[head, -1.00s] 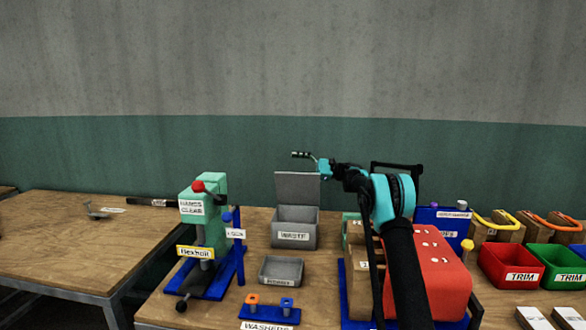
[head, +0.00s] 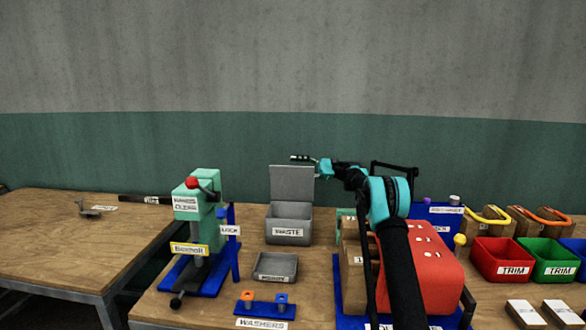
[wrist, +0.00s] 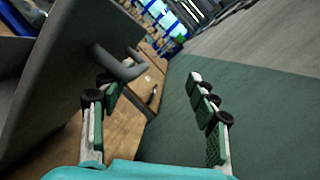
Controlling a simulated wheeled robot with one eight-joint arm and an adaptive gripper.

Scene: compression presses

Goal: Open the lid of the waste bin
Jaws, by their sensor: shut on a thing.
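The grey waste bin (head: 289,230), labelled WASTE, stands on the bench left of my arm in the head view. Its lid (head: 291,184) stands up at the back edge, and the bin's top is uncovered. My gripper (head: 303,159) is at the lid's upper right edge. In the wrist view the lid (wrist: 70,80) fills the left side, with its curved handle (wrist: 128,68) by the left finger.
A green press (head: 203,225) stands left of the bin and a red machine (head: 425,262) stands right of it, under my arm. A small grey tray (head: 276,267) and a washer stand (head: 265,309) are in front. Clear wall lies behind.

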